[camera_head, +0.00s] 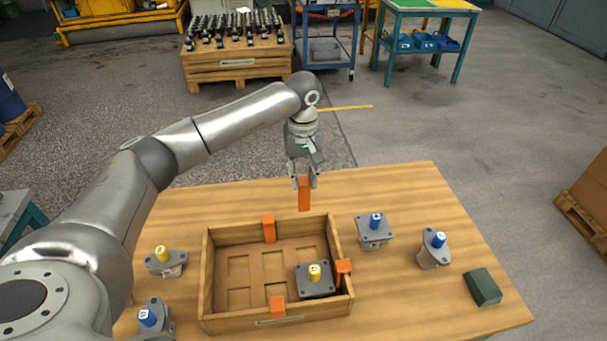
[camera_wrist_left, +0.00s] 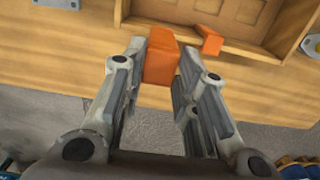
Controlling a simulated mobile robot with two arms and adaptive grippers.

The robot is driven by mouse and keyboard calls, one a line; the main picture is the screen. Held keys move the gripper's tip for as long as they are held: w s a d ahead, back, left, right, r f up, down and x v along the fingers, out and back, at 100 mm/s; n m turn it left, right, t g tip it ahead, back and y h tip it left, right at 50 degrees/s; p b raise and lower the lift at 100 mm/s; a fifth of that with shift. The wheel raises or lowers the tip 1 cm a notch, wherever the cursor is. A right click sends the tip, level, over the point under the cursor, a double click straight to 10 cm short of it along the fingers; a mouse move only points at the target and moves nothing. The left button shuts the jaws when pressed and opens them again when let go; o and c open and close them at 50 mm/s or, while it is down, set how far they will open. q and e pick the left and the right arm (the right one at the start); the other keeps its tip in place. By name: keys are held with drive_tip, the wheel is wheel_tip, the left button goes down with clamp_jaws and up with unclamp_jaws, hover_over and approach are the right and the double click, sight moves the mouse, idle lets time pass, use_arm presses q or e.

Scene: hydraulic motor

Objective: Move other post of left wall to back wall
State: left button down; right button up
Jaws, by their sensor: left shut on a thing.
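My left gripper (camera_head: 304,178) is shut on an orange post (camera_head: 305,196) and holds it upright beyond the wooden crate's far wall. In the left wrist view the held post (camera_wrist_left: 161,60) sits between the two fingers. The wooden crate (camera_head: 222,325) stands on the table. One orange post (camera_head: 269,229) is on its far wall, one (camera_head: 343,266) on its right wall and one (camera_head: 277,306) on its near wall. An orange post on the crate also shows in the left wrist view (camera_wrist_left: 209,39). My right gripper is not in view.
A motor with a yellow cap (camera_head: 315,280) sits inside the crate at the right. Motors with blue or yellow caps stand around it, including two at the right (camera_head: 374,234) (camera_head: 434,252). A dark green block (camera_head: 482,288) lies at the table's right. The table's far strip is clear.

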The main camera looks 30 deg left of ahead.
sight(304, 217)
use_arm(q)
drive_tip(key=shift+f, duration=0.5)
drive_tip(key=shift+f+b, duration=1.05)
drive_tip(key=shift+f, duration=0.75)
drive_tip(key=shift+f+b, duration=0.75)
drive_tip(key=shift+f, duration=0.7)
wheel_tip(304, 217, down, 4)
drive_tip(key=b, duration=0.3)
drive_tip(key=shift+r, duration=0.2)
drive_tip(key=shift+f+b, duration=0.4)
drive_tip(key=shift+b, duration=0.05)
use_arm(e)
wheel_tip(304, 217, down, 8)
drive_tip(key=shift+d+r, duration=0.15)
use_arm(q)
drive_tip(key=shift+f+b, duration=0.55)
drive_tip(key=shift+f, duration=0.05)
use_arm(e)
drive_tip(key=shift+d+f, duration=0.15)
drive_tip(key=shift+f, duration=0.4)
use_arm(q)
drive_tip(key=c, duration=1.1)
unclamp_jaws()
drive_tip(key=shift+o, duration=0.2)
